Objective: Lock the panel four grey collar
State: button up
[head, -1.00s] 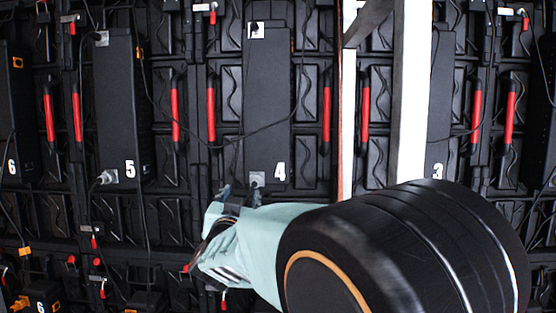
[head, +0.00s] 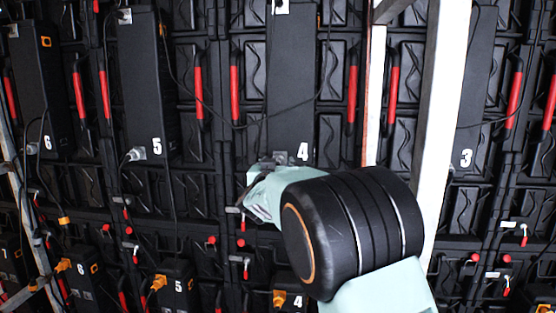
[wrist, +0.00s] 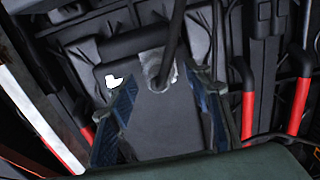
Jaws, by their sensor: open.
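Panel four (head: 292,90) is a tall black box marked with a white 4. Its grey collar (head: 279,158) sits at the box's lower end, beside the number. In the wrist view the collar (wrist: 157,68) surrounds the end of a dark cable, with the white number (wrist: 118,80) to its left. My gripper (head: 262,168) is right by the collar in the head view and partly covers the area below it. In the wrist view my gripper (wrist: 165,88) is open, its two blue-lined fingers apart, one on each side of the collar's line. I see no contact with the collar.
A white upright post (head: 440,110) stands to the right of panel four. Panel five (head: 145,90), with its own grey collar (head: 135,154), is to the left. Red handles (head: 352,90) flank the panels. A thin cable (head: 215,117) crosses in front of panel four.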

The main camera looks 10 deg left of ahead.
jog(key=shift+w, duration=0.6)
jog(key=shift+c, duration=0.5)
jog(key=c, duration=1)
jog(key=shift+c, duration=0.2)
jog(key=shift+d+m, duration=0.1)
jog(key=shift+m, duration=0.2)
jog(key=m+b, duration=0.3)
jog(key=m, duration=0.1)
jog(key=shift+d+f, duration=0.1)
jog(key=shift+f, duration=0.05)
jog(key=shift+m+b, duration=1.2)
jog(key=shift+m, duration=0.9)
